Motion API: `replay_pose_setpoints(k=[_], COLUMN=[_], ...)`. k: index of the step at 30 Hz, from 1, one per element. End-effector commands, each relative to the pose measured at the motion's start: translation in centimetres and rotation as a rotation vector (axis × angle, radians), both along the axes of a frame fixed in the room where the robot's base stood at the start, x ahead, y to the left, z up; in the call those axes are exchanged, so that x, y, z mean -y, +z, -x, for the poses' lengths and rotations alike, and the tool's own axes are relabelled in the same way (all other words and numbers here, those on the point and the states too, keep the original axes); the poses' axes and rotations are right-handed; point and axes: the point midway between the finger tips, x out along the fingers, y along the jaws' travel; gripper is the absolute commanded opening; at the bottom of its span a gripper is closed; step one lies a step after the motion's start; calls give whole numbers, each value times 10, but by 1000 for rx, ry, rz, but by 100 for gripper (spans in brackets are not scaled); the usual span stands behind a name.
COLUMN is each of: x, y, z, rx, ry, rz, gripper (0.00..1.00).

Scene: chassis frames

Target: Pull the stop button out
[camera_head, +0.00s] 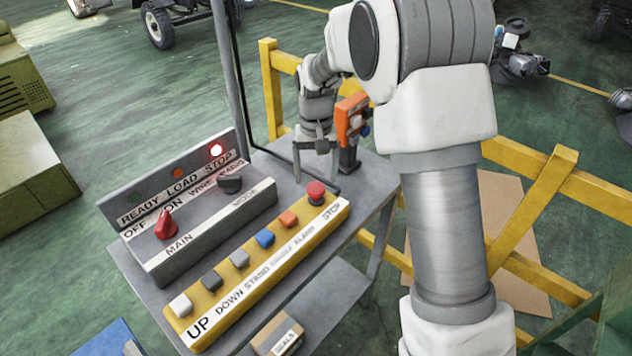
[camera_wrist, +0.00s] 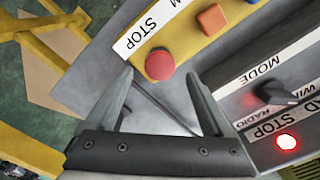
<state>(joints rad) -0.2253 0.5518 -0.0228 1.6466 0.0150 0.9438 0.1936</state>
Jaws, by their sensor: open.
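The red stop button (camera_head: 316,190) is a round mushroom head at the far right end of the yellow button box (camera_head: 258,268), beside the STOP label. In the wrist view the stop button (camera_wrist: 160,64) shows between and slightly beyond my fingertips. My gripper (camera_head: 316,172) is open and empty, fingers pointing down, just behind the button in the head view. In the wrist view my gripper (camera_wrist: 160,74) has both fingers apart, with no visible contact with the button. I cannot tell whether the button is pressed in.
A grey switch box (camera_head: 212,232) with a red knob (camera_head: 165,224) and a dark knob (camera_head: 229,184) stands beside the yellow box. The red STOP lamp (camera_head: 216,150) is lit. An orange device (camera_head: 352,117) stands behind my gripper. Yellow railings (camera_head: 540,205) run behind the table.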

Motion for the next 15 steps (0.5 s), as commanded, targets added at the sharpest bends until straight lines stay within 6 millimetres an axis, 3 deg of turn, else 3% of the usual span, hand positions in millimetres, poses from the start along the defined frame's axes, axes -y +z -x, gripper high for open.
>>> replay_pose_setpoints(k=[6,15], x=[0,0], y=[-25,-31], z=[0,0], rx=[-1,1], ry=[0,0], rz=[0,0], gripper=[86,86])
